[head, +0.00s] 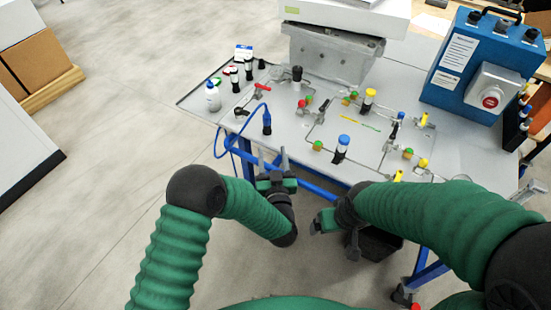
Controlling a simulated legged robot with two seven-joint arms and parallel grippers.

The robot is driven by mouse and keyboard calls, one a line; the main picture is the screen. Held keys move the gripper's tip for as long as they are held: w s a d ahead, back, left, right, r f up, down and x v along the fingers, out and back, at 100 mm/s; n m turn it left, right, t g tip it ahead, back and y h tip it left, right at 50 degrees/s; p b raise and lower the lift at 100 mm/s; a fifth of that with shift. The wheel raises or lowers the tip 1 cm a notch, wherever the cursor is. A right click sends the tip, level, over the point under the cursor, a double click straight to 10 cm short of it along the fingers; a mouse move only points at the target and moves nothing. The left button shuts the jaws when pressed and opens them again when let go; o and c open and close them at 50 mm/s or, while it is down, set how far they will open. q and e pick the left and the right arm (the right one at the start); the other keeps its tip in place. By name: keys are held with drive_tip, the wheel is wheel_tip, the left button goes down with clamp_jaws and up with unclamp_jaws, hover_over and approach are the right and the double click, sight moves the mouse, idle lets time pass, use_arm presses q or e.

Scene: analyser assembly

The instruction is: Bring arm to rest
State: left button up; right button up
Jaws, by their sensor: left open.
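My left arm (160,260), in a green sleeve, comes in from the lower left and bends at a black elbow. My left gripper (273,158) is open and empty, its fingers pointing at the near edge of the table (190,97). My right arm (425,215) comes in from the right. My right gripper (318,224) is in front of the table and points left. Its fingers are dark and small, so I cannot tell whether it is open or shut.
The table carries a white bottle (212,96), a blue-capped part (341,148), several coloured fittings and a blue box (460,65) with a red button. A blue cable (232,148) hangs over the near edge, left of my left gripper.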

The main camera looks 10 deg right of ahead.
use_arm(q)
drive_tip(key=s+a+r+m+g+h+p, duration=0.1)
drive_tip(key=s+a+r+g+p, duration=0.1)
drive_tip(key=a+g, duration=0.3)
drive_tip(key=s+a+r+m+g+h+p, duration=0.1)
drive_tip(key=s+a+r+g, duration=0.15)
drive_tip(key=a, duration=0.45)
drive_tip(key=s+a+n+g+y+p, duration=0.1)
drive_tip(key=s+a+g, duration=0.3)
drive_tip(key=s+a, duration=0.3)
drive_tip(key=s+a+n+g+y+p, duration=0.1)
drive_tip(key=s+a+g, duration=0.3)
drive_tip(key=s+a, duration=0.4)
drive_tip(key=s, duration=0.4)
drive_tip(key=shift+s+y, duration=0.3)
drive_tip(key=shift+s, duration=0.05)
